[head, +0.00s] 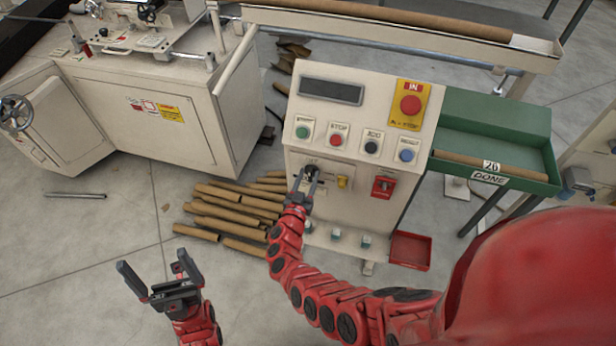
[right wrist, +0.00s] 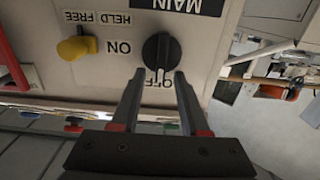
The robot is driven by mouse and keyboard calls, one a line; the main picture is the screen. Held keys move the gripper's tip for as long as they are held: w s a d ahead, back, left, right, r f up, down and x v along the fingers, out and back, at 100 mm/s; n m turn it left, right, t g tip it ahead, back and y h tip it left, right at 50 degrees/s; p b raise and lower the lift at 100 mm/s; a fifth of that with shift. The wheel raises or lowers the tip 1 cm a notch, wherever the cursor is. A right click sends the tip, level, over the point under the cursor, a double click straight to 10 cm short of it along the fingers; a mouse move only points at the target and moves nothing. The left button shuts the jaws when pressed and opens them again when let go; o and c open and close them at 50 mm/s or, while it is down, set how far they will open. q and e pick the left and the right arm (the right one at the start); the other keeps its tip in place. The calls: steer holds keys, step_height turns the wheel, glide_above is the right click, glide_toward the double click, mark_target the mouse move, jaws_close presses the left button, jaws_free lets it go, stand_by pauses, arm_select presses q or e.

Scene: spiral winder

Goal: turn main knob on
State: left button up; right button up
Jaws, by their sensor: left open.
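The black main knob (right wrist: 161,52) is on the pale control panel under a MAIN label, upside down in the right wrist view. Its pointer end faces the OFF label, and the ON label is to its left. In the head view the knob (head: 312,169) is partly hidden by my right gripper. My right gripper (right wrist: 160,74) is open, its two fingertips at either side of the knob's pointer end; I cannot tell whether they touch it. It also shows in the head view (head: 305,178). My left gripper (head: 150,268) is open and empty above the floor.
A yellow knob (right wrist: 77,47) marked HELD and FREE is beside the main knob. Above are coloured push buttons and a red emergency button (head: 410,105); a red switch (head: 383,187) is to the right. Cardboard tubes (head: 225,215) lie on the floor left of the panel.

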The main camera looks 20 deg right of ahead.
jaws_close()
steer(key=m+b, duration=0.2)
steer(key=m, duration=0.1)
steer(key=shift+s+d+f+b, duration=0.15)
steer(key=shift+d+f+b, duration=0.05)
steer(key=shift+d+b, duration=0.2)
steer(key=shift+s+d+f+m+b, duration=0.2)
steer(key=shift+f+m+b, duration=0.1)
steer(key=shift+m+b, duration=2.5)
steer(key=shift+s+d+f+m+b, duration=0.15)
steer(key=shift+f+m+b, duration=0.2)
steer(key=shift+m+b, duration=2.4)
steer(key=shift+s+d+f+m+b, duration=0.1)
steer(key=shift+d+f+m+b, duration=0.15)
steer(key=shift+m+b, duration=2.55)
steer(key=shift+n+b, duration=0.75)
steer(key=shift+b, duration=0.1)
steer(key=shift+o, duration=0.3)
jaws_free()
